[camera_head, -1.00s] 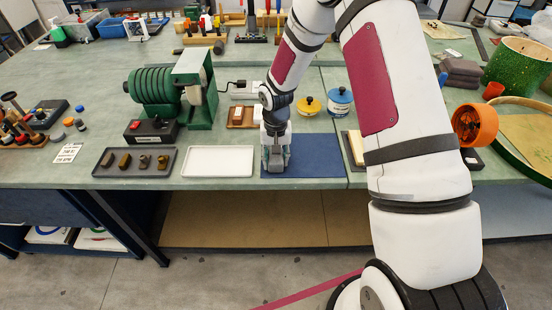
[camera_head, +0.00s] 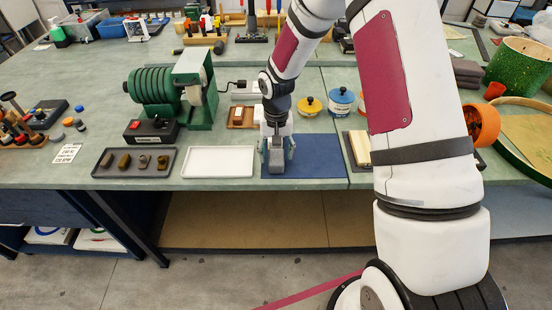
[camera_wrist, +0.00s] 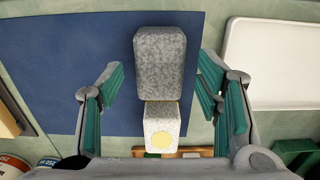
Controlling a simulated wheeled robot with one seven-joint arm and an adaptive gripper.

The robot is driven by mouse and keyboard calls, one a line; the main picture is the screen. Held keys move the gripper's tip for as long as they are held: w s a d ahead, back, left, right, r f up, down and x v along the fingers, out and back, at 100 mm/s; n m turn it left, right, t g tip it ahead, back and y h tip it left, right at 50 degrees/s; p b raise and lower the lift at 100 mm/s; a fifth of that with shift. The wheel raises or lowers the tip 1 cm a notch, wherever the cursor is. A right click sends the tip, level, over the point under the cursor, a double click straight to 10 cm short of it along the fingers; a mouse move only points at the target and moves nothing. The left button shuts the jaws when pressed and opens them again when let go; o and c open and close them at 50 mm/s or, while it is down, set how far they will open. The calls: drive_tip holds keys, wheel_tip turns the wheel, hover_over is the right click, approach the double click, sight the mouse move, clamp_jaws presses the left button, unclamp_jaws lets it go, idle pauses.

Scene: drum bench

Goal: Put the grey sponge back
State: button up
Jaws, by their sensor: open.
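The grey sponge (camera_head: 276,168) is a speckled block on the dark blue mat (camera_head: 318,170). It also shows in the wrist view (camera_wrist: 160,62), over the mat (camera_wrist: 70,70). A paler speckled block or face with a yellow spot (camera_wrist: 161,125) adjoins its lower end; I cannot tell if it is part of the sponge. My gripper (camera_head: 277,152) is open, pointing down over the sponge. In the wrist view its teal-padded fingers stand on both sides, with gaps between pads and sponge.
An empty white tray (camera_head: 218,162) lies left of the mat. A dark tray (camera_head: 135,162) with several small pieces is further left. A green machine (camera_head: 180,90) stands behind. A wooden block (camera_head: 356,148) and small pots (camera_head: 341,102) are to the right.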

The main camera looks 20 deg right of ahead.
wheel_tip(320, 180, up, 9)
wheel_tip(320, 180, up, 10)
drive_tip(key=n+t, duration=0.1)
hover_over(276, 157)
drive_tip(key=s, duration=0.5)
drive_tip(key=s+r+n+t, duration=0.1)
drive_tip(key=s+r+t, duration=0.1)
drive_tip(key=s+r, duration=0.4)
drive_tip(key=s+r+n+t, duration=0.1)
drive_tip(key=s+r, duration=0.6)
drive_tip(key=s, duration=0.9)
drive_tip(key=shift+d+n+t+b, duration=0.15)
drive_tip(key=shift+n+t+b, duration=0.2)
drive_tip(key=shift+t, duration=0.25)
